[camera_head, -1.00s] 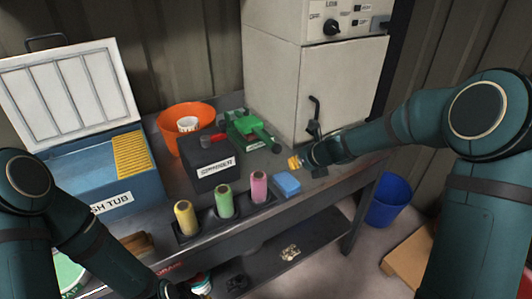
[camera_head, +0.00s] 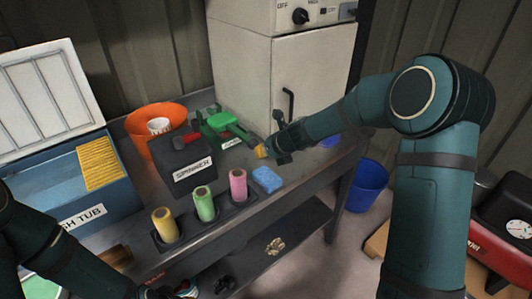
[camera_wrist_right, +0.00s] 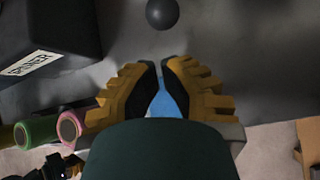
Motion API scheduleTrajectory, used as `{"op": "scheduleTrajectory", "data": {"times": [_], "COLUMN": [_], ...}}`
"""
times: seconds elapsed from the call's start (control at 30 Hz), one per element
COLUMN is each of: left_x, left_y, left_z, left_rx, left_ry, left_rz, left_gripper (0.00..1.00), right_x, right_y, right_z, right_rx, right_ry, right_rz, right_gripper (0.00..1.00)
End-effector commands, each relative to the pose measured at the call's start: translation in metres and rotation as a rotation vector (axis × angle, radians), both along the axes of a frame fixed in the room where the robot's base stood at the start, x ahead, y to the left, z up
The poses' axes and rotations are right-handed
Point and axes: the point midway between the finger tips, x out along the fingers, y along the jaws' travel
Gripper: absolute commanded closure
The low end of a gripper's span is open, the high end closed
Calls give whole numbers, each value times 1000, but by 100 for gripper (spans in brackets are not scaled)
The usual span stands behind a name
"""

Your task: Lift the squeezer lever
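The green squeezer (camera_head: 222,120) sits on the bench behind the black spinner box (camera_head: 190,172). Its lever (camera_head: 240,131) slopes down toward the right, toward my right gripper. My right gripper (camera_head: 262,151) has yellow fingertips and is just beyond the lever's end, apart from it as far as I can tell. In the right wrist view its fingers (camera_wrist_right: 161,72) meet at the tips with nothing between them. A dark round knob (camera_wrist_right: 162,13) lies ahead of them; it appears to be the lever's end.
A blue sponge (camera_head: 267,180) lies below my right gripper. Yellow, green and pink rolls (camera_head: 204,204) stand in a holder along the front edge. A white cabinet (camera_head: 315,85) stands behind. An orange bucket (camera_head: 150,119) and blue tub (camera_head: 88,205) are at left.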

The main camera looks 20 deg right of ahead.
Motion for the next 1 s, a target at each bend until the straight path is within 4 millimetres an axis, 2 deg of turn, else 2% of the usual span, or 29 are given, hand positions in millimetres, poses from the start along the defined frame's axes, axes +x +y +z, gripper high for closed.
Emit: {"op": "scheduleTrajectory", "data": {"times": [0.03, 0.2, 0.4, 1.0], "left_x": [-1, -3, -4, -4], "left_y": [0, 0, -1, -1], "left_z": [-4, -10, -13, -10], "left_rx": [0, -2, -2, -2], "left_ry": [2, 7, 10, 9], "left_rz": [-2, -5, -7, -7], "left_gripper": [100, 100, 100, 100], "right_x": [6, 24, 39, 43], "right_y": [3, 11, 18, 20], "right_z": [-10, -31, -45, -45], "right_rx": [0, -1, -1, -1], "right_ry": [2, 1, 0, 0], "right_rz": [1, 0, 0, -1], "right_gripper": [100, 100, 100, 100]}}
